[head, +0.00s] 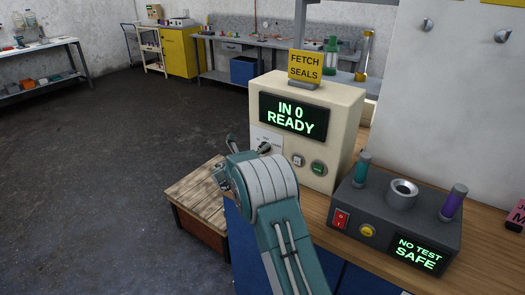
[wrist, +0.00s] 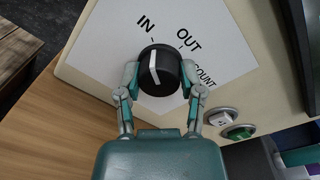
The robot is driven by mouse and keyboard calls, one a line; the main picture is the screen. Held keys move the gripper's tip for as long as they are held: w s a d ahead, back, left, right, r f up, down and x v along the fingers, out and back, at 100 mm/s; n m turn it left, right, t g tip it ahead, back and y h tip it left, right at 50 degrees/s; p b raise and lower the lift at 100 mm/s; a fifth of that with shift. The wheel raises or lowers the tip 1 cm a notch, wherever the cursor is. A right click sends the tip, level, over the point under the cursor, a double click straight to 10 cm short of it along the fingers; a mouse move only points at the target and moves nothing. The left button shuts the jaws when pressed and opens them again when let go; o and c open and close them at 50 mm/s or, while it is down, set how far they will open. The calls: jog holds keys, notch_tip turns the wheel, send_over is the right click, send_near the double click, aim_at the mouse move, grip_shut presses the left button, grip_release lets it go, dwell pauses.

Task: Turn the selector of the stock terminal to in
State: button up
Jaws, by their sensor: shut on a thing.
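The stock terminal (head: 343,112) is a cream box on the bench, and its green-lettered screen (head: 293,118) reads "IN 0 READY". In the wrist view its selector (wrist: 160,71) is a round black knob with a white pointer line, on a white plate marked IN, OUT and COUNT. The pointer line is directed towards the IN mark. My gripper (wrist: 160,78) has one finger on each side of the knob and is shut on it.
A white button (wrist: 221,117) and a green button (wrist: 238,132) sit right of the selector plate. A dark test unit (head: 390,218) with teal and purple capped cylinders stands right of the terminal. A wooden crate (head: 195,208) stands left of the bench. The floor on the left is clear.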

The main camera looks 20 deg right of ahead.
jog(key=shift+w+a, duration=0.1)
jog(key=shift+a, duration=0.1)
jog(key=o, duration=1.2)
jog(key=shift+w, duration=0.1)
jog(key=shift+c, duration=0.2)
jog(key=v, duration=1.2)
jog(key=shift+f, duration=0.15)
